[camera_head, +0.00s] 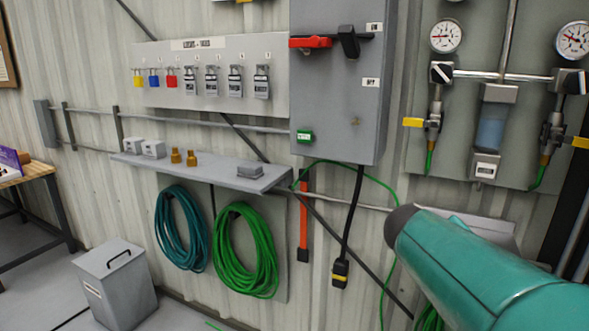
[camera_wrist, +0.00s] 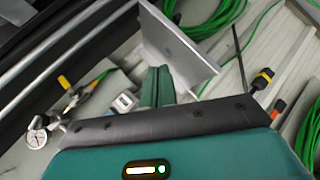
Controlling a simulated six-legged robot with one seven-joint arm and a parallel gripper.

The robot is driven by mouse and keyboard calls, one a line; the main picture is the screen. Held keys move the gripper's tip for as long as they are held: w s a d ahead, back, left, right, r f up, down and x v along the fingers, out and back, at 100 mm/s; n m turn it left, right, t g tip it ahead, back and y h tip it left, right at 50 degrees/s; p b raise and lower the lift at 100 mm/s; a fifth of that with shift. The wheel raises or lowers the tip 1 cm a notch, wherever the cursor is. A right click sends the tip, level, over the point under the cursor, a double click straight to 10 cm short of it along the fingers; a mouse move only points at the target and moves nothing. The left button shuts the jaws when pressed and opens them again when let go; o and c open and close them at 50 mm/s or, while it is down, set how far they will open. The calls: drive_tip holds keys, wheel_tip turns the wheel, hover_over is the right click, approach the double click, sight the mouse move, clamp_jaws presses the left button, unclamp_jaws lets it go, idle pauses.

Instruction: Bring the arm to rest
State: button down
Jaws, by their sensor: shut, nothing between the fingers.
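My arm (camera_head: 480,270) reaches in from the lower right of the head view, a teal link with a dark rounded end. It stands in front of the wall below the gauge panel. My gripper (camera_wrist: 156,84) shows in the wrist view as two narrow green fingers, side by side and shut, with nothing between them. They stick out beyond a black bar and the teal wrist housing. The fingers are not clearly seen in the head view. In the wrist view a pale sloped plate (camera_wrist: 178,45) is just beyond the fingertips; I cannot tell the gap.
A gauge panel (camera_head: 468,128) is on the wall at the right. A grey switch box (camera_head: 335,120) with a hanging black cable is left of it. A shelf (camera_head: 215,178), coiled hoses (camera_head: 245,250) and a grey bin (camera_head: 118,287) are further left. Floor shows at lower left.

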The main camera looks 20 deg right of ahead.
drive_tip(key=s+a+f+t+y, duration=0.1)
drive_tip(key=a+f+y, duration=0.2)
drive_tip(key=a, duration=0.7)
drive_tip(key=s+a+f+n+t+y, duration=0.1)
drive_tip(key=a+y, duration=0.3)
drive_tip(key=a, duration=0.7)
drive_tip(key=s+a+f+t+y, duration=0.1)
drive_tip(key=s+a+f+y, duration=0.2)
drive_tip(key=a, duration=0.8)
drive_tip(key=shift+s+f+n+y, duration=0.25)
drive_tip(key=shift+f+n+y, duration=0.2)
drive_tip(key=shift+f, duration=0.35)
